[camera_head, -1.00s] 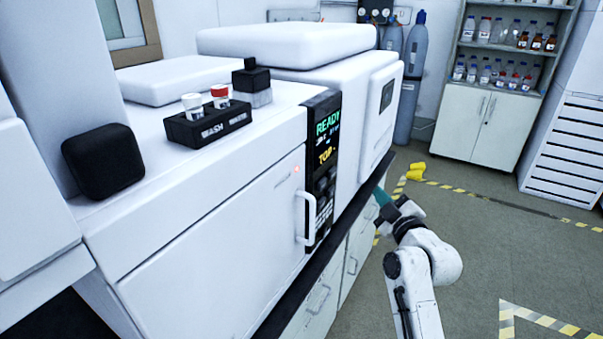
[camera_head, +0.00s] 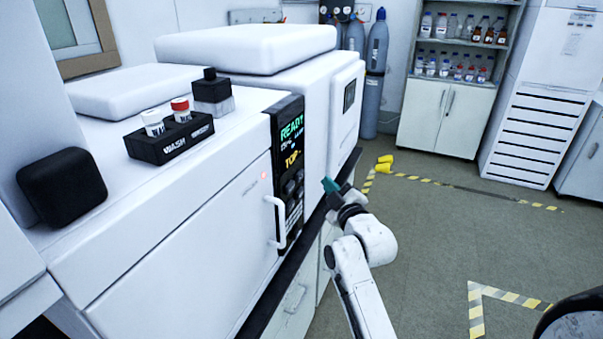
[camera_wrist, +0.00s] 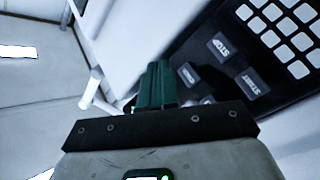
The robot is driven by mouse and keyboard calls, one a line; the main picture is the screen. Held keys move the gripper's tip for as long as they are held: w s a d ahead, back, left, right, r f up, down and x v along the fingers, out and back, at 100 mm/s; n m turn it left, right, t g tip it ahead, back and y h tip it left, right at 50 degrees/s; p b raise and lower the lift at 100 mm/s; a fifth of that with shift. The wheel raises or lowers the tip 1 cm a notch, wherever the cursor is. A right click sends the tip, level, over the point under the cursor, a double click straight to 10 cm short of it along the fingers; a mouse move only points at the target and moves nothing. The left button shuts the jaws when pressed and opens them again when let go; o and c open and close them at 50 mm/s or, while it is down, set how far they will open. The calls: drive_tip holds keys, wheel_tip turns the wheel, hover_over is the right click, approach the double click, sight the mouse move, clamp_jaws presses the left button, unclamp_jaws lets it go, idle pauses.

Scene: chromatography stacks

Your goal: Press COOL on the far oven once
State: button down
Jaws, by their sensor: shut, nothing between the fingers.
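A white oven (camera_head: 185,240) with a handled door has a black control panel (camera_head: 289,165) at its right edge, its display reading READY and TOP. In the wrist view, dark keys sit on a black panel: a STOP key (camera_wrist: 222,46), a START key (camera_wrist: 254,82) and a third key (camera_wrist: 188,75) partly hidden by my fingers, its label hard to read. My gripper (camera_head: 330,185) has its teal fingers together, empty, in front of the white housing right of the panel. In the wrist view, the fingertips (camera_wrist: 157,72) lie just left of the third key; contact cannot be told.
The door handle (camera_head: 277,222) sticks out left of the panel. A black vial holder (camera_head: 170,147) marked WASH stands on top. A dark ledge (camera_head: 262,318) runs below the oven. The grey floor (camera_head: 430,230) to the right is open.

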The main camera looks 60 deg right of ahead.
sight(300, 176)
drive_tip(key=shift+w+a, duration=0.2)
drive_tip(key=shift+w, duration=1.75)
drive_tip(key=shift+w, duration=0.15)
idle(0.5)
drive_tip(key=shift+w+b, duration=0.25)
drive_tip(key=shift+b, duration=0.1)
drive_tip(key=shift+w+a+b, duration=0.1)
drive_tip(key=shift+w+b, duration=0.3)
drive_tip(key=shift+w, duration=0.05)
idle(0.6)
drive_tip(key=shift+s+r+p, duration=0.1)
drive_tip(key=shift+s+p, duration=0.1)
drive_tip(key=shift+p, duration=0.1)
drive_tip(key=shift+s+p, duration=0.7)
drive_tip(key=shift+p, duration=0.15)
